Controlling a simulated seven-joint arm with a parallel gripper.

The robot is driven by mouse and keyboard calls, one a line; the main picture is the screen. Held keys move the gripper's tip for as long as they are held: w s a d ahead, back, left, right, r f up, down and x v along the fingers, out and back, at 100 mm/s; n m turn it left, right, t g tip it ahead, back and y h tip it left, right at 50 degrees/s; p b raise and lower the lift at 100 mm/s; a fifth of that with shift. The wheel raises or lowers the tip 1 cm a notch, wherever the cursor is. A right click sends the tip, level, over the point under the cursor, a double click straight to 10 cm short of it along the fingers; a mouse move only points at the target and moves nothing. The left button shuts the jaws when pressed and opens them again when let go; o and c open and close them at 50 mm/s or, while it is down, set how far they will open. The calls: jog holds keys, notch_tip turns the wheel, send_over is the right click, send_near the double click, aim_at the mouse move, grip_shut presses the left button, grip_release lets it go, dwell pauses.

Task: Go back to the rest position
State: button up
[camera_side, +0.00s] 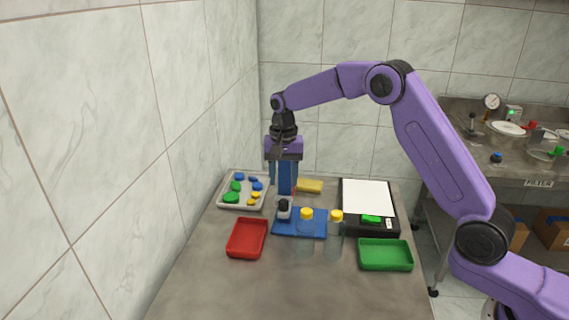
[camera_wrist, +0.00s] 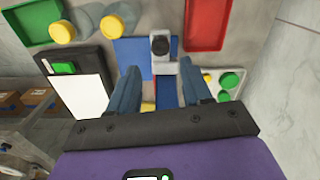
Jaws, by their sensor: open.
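My gripper (camera_side: 286,180) hangs pointing down over the back of the bench, its blue fingers apart. It is above and behind the blue plate (camera_side: 312,228). In the wrist view its open fingers (camera_wrist: 158,72) have nothing held between them. A small grey device with a black top (camera_side: 284,208) stands at the left of the blue plate. It also shows ahead of the fingertips in the wrist view (camera_wrist: 161,52). Two clear containers with yellow caps (camera_side: 306,214) (camera_side: 336,216) stand at the plate's right part and beside it.
A pale tray (camera_side: 222,203) of blue, green and yellow caps lies left of my gripper. A yellow block (camera_side: 310,186) lies behind the plate. A black-and-white flat unit with a green patch (camera_side: 368,195) is at right. Red (camera_side: 246,238) and green (camera_side: 386,254) trays lie in front.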

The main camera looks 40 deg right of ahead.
jog(key=s+a+r+n, duration=0.3)
jog(key=s+n, duration=0.2)
jog(key=s, duration=0.5)
jog(key=s+a+r+n, duration=0.25)
jog(key=s+n, duration=0.25)
jog(key=s, duration=0.5)
jog(key=s+d+n, duration=0.4)
jog(key=s+n, duration=0.1)
jog(key=s, duration=0.6)
jog(key=s+d+n, duration=0.4)
jog(key=s+d, duration=0.1)
jog(key=s, duration=0.7)
jog(key=shift+d+f+n, duration=0.2)
jog(key=shift+f+n, duration=0.2)
jog(key=shift+f, duration=0.05)
